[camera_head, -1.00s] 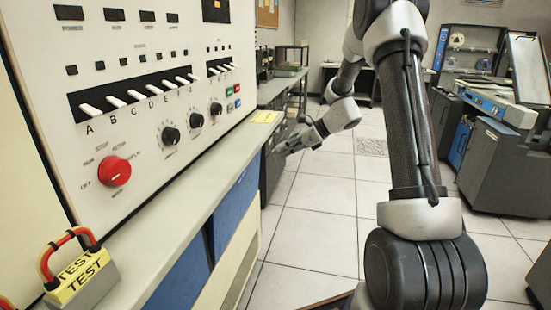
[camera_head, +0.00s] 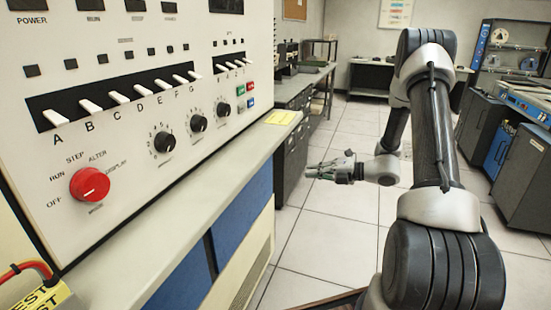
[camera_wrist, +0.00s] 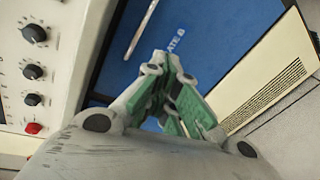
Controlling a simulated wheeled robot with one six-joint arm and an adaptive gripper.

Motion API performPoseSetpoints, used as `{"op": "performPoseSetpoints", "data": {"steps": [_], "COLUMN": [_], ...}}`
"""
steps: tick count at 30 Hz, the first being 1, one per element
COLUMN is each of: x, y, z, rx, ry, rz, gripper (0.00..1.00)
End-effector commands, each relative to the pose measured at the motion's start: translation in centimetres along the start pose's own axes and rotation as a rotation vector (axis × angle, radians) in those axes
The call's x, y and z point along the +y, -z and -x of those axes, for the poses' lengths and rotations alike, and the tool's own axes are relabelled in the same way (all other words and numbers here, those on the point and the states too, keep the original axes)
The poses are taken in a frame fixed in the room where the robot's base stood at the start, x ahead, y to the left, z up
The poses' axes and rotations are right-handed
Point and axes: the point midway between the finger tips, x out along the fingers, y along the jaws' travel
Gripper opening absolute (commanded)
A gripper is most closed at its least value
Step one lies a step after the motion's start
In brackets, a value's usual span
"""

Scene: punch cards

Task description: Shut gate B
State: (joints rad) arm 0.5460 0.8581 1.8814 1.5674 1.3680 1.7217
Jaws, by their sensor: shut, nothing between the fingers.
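A blue panel (camera_wrist: 215,25) fills the upper middle of the wrist view. It carries white lettering, partly covered, that reads like "ATE B", and a pale bar handle (camera_wrist: 141,28). I cannot tell from this view how far the panel stands open. In the head view, blue panels (camera_head: 242,213) show below the console's ledge, and I cannot tell which is gate B. My gripper (camera_head: 312,170) is out over the aisle, to the right of the ledge. In the wrist view, its green-padded fingers (camera_wrist: 170,62) are shut and empty, in front of the blue panel. Contact is unclear.
The white console (camera_head: 120,150) with switches, dials and a red knob (camera_head: 90,185) stands at left above a grey ledge (camera_head: 165,235). A yellow-and-red tagged item (camera_head: 40,298) is at lower left. A brown edge (camera_head: 335,299) shows at the bottom. The tiled floor (camera_head: 345,235) is clear at centre.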

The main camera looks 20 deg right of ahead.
Motion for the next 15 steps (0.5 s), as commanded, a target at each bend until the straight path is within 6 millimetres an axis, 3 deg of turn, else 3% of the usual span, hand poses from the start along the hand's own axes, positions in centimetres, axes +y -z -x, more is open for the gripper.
{"op": "performPoseSetpoints", "data": {"steps": [6, 11, 15], "x": [1.9, 2.1, 2.3], "y": [-0.5, -0.5, -0.4], "z": [-0.2, -0.7, -2.5], "rx": [-0.022, -0.017, -0.014], "ry": [-0.081, -0.089, -0.088], "rz": [-0.213, -0.262, -0.262], "gripper": [0.0, 0.0, 0.0]}}
